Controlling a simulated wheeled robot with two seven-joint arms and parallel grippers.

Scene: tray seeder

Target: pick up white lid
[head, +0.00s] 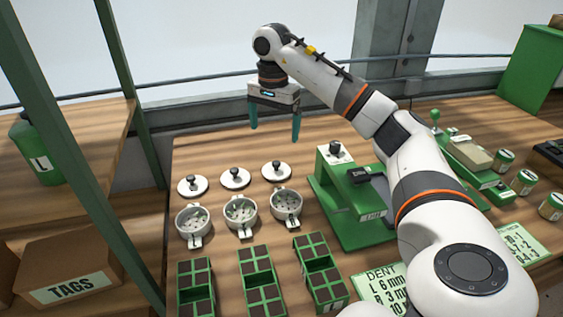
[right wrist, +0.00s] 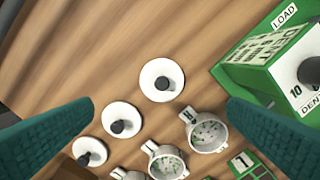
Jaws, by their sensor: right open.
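Three round white lids with dark knobs lie in a slanting row on the wooden bench: a left lid (head: 190,190), a middle lid (head: 234,182) and a right lid (head: 276,175). My right gripper (head: 274,135) is open and empty, pointing down above and behind the right lid, clear of it. In the right wrist view that lid (right wrist: 150,74) lies between the two green fingers, slightly beyond their tips. The middle lid (right wrist: 110,110) and left lid (right wrist: 84,147) show lower left there. My left gripper is out of view.
Three white seed cups (head: 196,240) stand in front of the lids, with green cell trays (head: 262,276) nearer still. A green dent press (head: 350,205) marked LOAD stands close on the right. The bench (head: 205,150) behind the lids is clear.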

